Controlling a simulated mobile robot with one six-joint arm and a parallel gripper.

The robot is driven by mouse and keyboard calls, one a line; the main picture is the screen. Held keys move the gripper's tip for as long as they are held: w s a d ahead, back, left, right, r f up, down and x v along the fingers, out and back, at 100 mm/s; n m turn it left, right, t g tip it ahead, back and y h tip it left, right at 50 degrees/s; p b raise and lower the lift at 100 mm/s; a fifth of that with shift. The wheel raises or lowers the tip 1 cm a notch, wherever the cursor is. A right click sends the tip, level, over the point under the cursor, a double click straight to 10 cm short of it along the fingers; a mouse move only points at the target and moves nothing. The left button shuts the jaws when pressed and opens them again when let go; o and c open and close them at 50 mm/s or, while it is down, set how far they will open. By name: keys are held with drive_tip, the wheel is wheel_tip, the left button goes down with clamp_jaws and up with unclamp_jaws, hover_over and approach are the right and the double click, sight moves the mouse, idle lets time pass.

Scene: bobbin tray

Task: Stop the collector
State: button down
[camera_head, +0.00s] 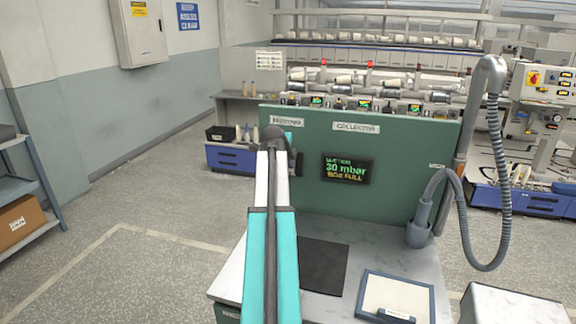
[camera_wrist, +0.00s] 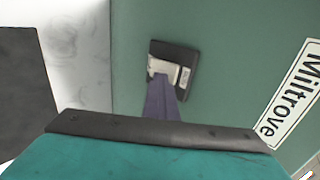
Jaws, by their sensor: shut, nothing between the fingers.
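The collector is a green panel (camera_head: 400,190) with a "COLLECTOR" sign and a lit display (camera_head: 346,169) reading "30 mbar" and "BOX FULL". In the head view my arm reaches up to the panel's left part and hides what lies behind it. In the wrist view a dark square switch plate (camera_wrist: 188,55) with a pale insert sits on the green face beside a "Miltrove" label (camera_wrist: 292,92). My gripper (camera_wrist: 161,82) is shut and empty, its narrow purple-grey fingers over the plate's lower left. I cannot tell whether they touch it.
A pale worktop in front of the panel holds a dark mat (camera_head: 323,266) and a framed tray (camera_head: 367,283). A grey hose (camera_head: 504,190) loops at the panel's right. A shelf (camera_head: 22,185) stands far left. The floor between is clear.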

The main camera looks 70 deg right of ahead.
drive_tip(key=shift+r, duration=0.3)
drive_tip(key=a+f+b+v, duration=0.1)
drive_tip(key=b+v, duration=0.1)
drive_tip(key=v, duration=1.1)
drive_tip(key=shift+a+f, duration=0.15)
drive_tip(key=shift+f, duration=0.15)
drive_tip(key=shift+s, duration=0.1)
idle(0.4)
